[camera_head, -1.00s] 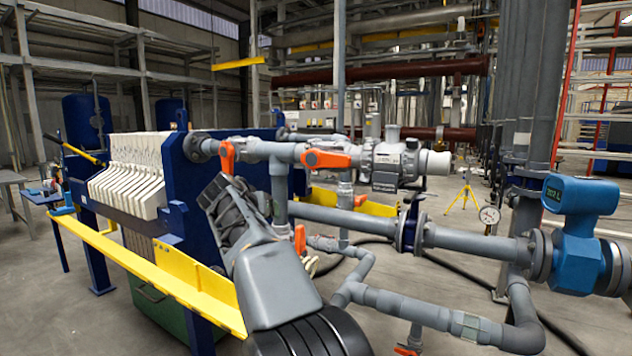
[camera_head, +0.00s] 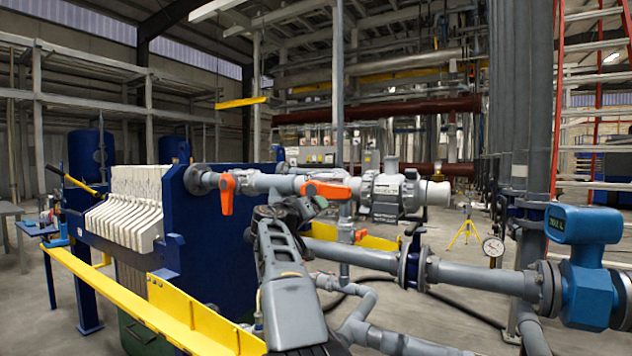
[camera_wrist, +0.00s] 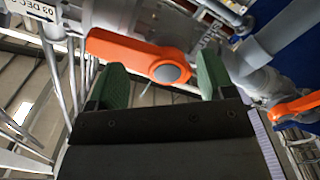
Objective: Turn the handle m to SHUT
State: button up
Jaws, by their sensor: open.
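An orange lever handle (camera_head: 326,190) lies along the upper grey pipe, beside the grey valve body. In the wrist view an orange handle (camera_wrist: 125,52) with a round grey hub crosses just beyond my fingertips, reaching left past the left finger. My gripper (camera_wrist: 163,82) is open, with green finger pads, and nothing is held between them. In the head view my gripper (camera_head: 312,207) is just below the lever handle, partly hidden by my wrist. Whether it touches the handle cannot be told. No letter m is readable.
Another orange handle (camera_head: 227,193) hangs down at the left of the pipe; one also shows at the right in the wrist view (camera_wrist: 297,107). A blue press plate (camera_head: 215,255), yellow rail (camera_head: 205,322), lower grey pipe (camera_head: 480,277) and blue flow meter (camera_head: 583,262) surround my arm.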

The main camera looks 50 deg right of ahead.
aim_at(330, 192)
notch_tip(330, 192, up, 6)
jog(key=s+n+p, duration=0.2)
jog(key=n+p, duration=0.9)
jog(key=p, duration=0.5)
jog(key=x, duration=0.2)
jog(key=f+x, duration=0.1)
jog(key=x, duration=0.3)
jog(key=shift+s+d+f+b, duration=0.25)
jog(key=shift+b, duration=0.05)
jog(key=shift+x, duration=0.8)
